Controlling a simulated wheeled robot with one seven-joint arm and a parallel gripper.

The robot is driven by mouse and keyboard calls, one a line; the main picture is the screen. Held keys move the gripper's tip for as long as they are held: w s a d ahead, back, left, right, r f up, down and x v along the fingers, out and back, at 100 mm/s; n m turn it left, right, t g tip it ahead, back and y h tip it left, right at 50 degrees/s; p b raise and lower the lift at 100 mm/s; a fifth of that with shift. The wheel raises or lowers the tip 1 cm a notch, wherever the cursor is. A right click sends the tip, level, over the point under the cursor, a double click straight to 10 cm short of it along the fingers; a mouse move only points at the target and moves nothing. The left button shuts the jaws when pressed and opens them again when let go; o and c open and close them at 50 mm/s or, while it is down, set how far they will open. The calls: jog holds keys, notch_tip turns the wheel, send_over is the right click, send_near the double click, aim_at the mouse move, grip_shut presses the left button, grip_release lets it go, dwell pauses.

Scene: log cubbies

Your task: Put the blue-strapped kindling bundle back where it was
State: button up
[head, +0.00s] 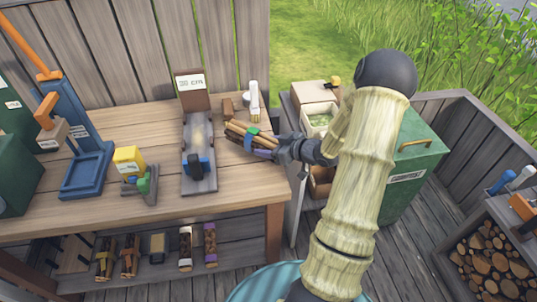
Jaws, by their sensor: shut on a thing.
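The kindling bundle (236,133) is a small bunch of brown sticks with a blue strap and a green patch near its right end. My gripper (262,143) is shut on the bundle at that end, its sticks pointing left. It is over the right part of the workbench; whether the bundle touches the top cannot be told. Below the bench is a low shelf (240,252) with several items in a row: a yellow-strapped bundle (105,262), an orange-strapped bundle (130,258), a dark block (157,246), a brown-and-white piece (185,250) and a purple-strapped bundle (210,245).
On the workbench (230,191) stand a measuring stand marked cm (198,150), a yellow-and-green device (135,172), a blue splitter (83,150) and a white brush (254,98). A green bin (412,170) and a drawer cabinet (312,92) are at right. The bench's front right is clear.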

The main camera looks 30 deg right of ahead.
jog(key=shift+f, duration=1.85)
jog(key=shift+f+b, duration=0.1)
jog(key=shift+b, duration=0.2)
jog(key=o, duration=1.3)
